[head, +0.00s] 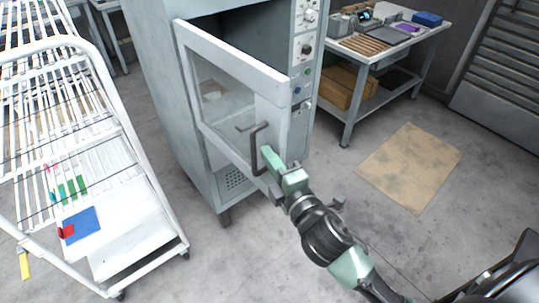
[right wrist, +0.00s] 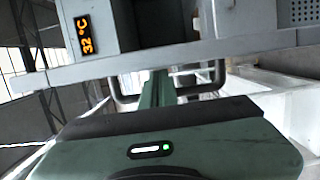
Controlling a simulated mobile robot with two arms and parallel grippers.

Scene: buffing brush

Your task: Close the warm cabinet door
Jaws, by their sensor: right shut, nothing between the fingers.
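The warm cabinet (head: 165,90) is a tall grey unit. Its framed glass door (head: 225,95) stands partly open, hinged at the left with its right end swung out, and the dark interior shows above it. A dark bar handle (head: 257,147) is on the door's right part; it also shows in the right wrist view (right wrist: 216,82). My right gripper (head: 270,165) is shut and empty, its green fingers close beside the handle at the door's outer face. In the right wrist view they overlap the handle; contact cannot be told. My left gripper is not in view.
A white wire rack trolley (head: 110,130) stands at the left. A workbench (head: 400,45) with boxes and tools is at the back right. A tan mat (head: 410,167) lies on the floor. An orange display reads 32 °C (right wrist: 86,35). Floor in front is clear.

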